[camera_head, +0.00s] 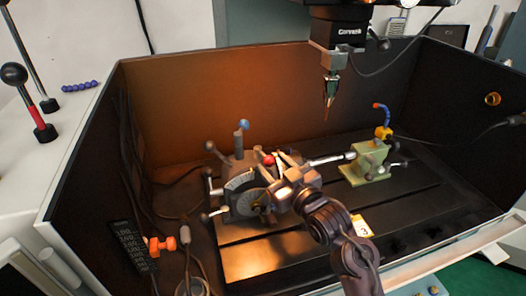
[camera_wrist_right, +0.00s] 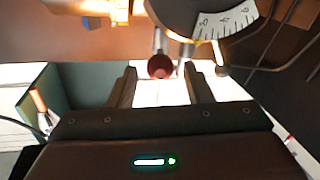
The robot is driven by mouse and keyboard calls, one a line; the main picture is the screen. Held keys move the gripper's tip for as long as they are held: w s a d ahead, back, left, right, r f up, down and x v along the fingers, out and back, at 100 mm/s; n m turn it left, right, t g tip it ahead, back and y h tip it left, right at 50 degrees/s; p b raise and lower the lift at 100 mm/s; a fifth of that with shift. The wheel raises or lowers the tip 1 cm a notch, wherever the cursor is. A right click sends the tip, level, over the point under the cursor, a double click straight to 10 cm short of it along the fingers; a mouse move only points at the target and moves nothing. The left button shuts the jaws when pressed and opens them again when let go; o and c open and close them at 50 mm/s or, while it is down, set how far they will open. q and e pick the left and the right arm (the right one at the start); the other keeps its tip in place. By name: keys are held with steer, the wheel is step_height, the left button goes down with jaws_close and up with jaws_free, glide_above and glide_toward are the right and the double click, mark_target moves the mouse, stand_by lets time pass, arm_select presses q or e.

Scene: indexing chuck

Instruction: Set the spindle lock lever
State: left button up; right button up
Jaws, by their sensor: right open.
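The indexing chuck (camera_head: 246,186) stands on the machine bed with a graduated dial on its front. In the wrist view, part of its dial scale (camera_wrist_right: 228,22) shows at the top. A lever with a red ball knob (camera_head: 269,159) is at the chuck; I cannot tell for sure that it is the spindle lock lever. My right gripper (camera_head: 281,165) is at the chuck's right side, beside the red knob. In the right wrist view its open fingers (camera_wrist_right: 160,88) have the red knob (camera_wrist_right: 160,67) between their tips, apart from both. My left gripper is not in view.
A blue-knobbed handle (camera_head: 243,125) and several dark-knobbed levers stick out of the chuck. A green fixture (camera_head: 366,161) with a silver handle stands to the right. A spindle head (camera_head: 336,38) with a pointed tool hangs above. The front bed (camera_head: 255,258) is mostly clear.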

mark_target(265, 156)
steer(key=x, duration=0.4)
steer(key=shift+w+p, duration=0.1)
steer(key=shift+p, duration=0.2)
steer(key=shift+w+a+f, duration=0.1)
steer(key=shift+w+a, duration=0.15)
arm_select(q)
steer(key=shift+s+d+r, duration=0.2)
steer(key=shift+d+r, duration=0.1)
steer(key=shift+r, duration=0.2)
arm_select(e)
steer(key=shift+w, duration=0.1)
jaws_close()
